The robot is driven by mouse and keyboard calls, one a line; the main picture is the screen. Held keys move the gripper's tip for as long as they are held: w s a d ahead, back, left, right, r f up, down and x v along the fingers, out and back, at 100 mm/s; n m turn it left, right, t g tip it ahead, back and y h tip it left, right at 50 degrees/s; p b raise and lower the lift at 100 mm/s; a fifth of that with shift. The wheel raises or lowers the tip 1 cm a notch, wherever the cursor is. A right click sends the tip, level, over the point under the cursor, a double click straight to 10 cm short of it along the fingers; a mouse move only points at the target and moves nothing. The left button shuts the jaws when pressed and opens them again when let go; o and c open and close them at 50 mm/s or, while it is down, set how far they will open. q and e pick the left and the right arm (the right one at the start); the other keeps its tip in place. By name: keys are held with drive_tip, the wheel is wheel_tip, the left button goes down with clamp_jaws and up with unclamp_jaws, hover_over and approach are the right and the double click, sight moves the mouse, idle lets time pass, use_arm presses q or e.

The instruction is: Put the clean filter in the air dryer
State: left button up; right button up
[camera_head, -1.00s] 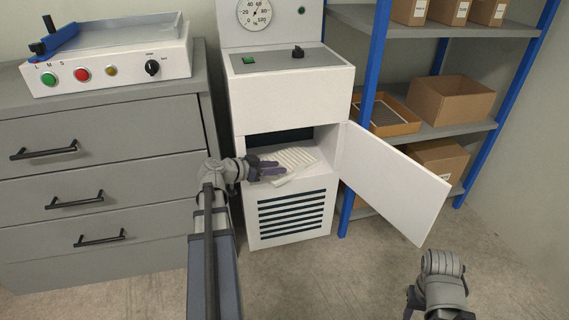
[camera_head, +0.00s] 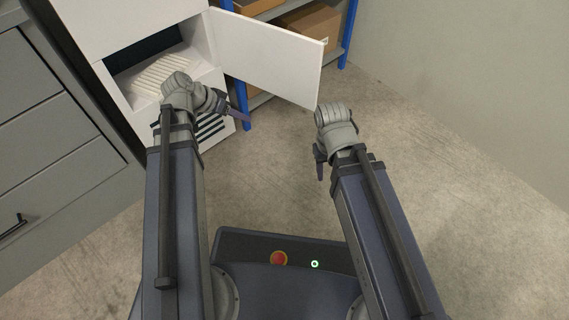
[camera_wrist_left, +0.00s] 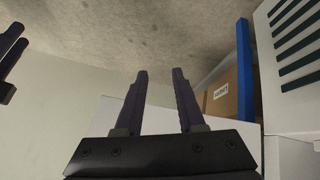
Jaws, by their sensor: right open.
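A pale pleated filter (camera_head: 165,72) lies in the open compartment of the white air dryer (camera_head: 112,42); my left arm hides part of it. Its full seating cannot be told. My left gripper (camera_head: 240,113) is outside the dryer, at its front right below the open door. Its fingers are apart with nothing between them, as the left wrist view (camera_wrist_left: 160,78) shows. My right gripper (camera_head: 319,168) is open over the floor, below the door's outer end.
The dryer's white door (camera_head: 268,55) is swung wide open to the right. A blue-posted shelf (camera_head: 350,25) with cardboard boxes (camera_head: 308,24) stands behind it. Grey drawers (camera_head: 50,150) are at the left. The floor (camera_head: 440,130) at the right is clear.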

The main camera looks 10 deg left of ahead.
use_arm(q)
drive_tip(key=s+d+f+g+y, duration=0.2)
drive_tip(key=s+d+y, duration=0.1)
drive_tip(key=s+d, duration=0.3)
drive_tip(key=s+d+f+g+y, duration=0.2)
drive_tip(key=s+d+y, duration=0.2)
drive_tip(key=s+d, duration=0.3)
drive_tip(key=d, duration=0.3)
drive_tip(key=shift+n+g, duration=0.4)
drive_tip(key=shift+a+f, duration=0.1)
